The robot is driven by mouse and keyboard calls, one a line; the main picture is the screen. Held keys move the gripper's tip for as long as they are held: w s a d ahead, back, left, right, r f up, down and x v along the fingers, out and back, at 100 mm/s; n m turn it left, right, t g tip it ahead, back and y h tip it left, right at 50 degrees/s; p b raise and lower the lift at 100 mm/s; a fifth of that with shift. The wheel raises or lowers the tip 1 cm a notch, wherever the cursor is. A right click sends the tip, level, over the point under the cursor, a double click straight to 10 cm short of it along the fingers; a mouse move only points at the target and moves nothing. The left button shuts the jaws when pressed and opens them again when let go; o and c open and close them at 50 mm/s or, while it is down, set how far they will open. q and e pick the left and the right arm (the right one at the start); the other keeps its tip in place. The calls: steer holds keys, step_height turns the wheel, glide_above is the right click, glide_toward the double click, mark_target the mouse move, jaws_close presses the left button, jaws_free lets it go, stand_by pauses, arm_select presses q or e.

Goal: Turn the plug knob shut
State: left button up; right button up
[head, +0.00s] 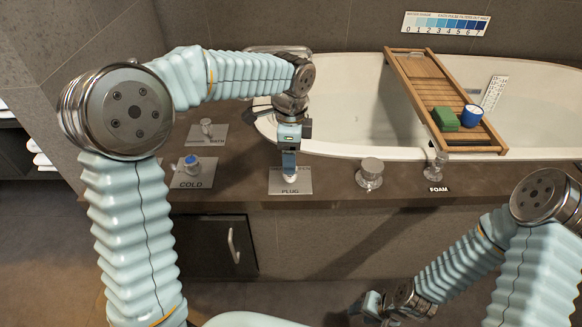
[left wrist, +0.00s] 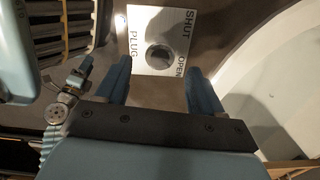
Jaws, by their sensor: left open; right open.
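The plug knob (left wrist: 160,58) is a round dark-grey knob on a white plate (left wrist: 179,15) marked SHUT, PLUG and OPEN in the left wrist view. I cannot tell which mark the knob points to. In the head view the plate (head: 303,186) lies on the tub's dark ledge, and my gripper mostly hides the knob. My left gripper (head: 290,173) points down over the knob; in the left wrist view its open fingers (left wrist: 160,80) are spread to either side of it. Contact is not clear. My right gripper (head: 372,308) is open, low in front of the ledge.
On the ledge (head: 235,185) stand the COLD knob (head: 192,162), another knob (head: 207,127) behind it, a round metal knob (head: 370,172) and the FOAM knob (head: 438,165). The white tub (head: 350,100) lies behind, with a wooden rack (head: 428,85) across it.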

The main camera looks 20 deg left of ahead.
arm_select(q)
steer(key=shift+f, duration=2.35)
steer(key=shift+c, duration=0.4)
steer(key=c, duration=1)
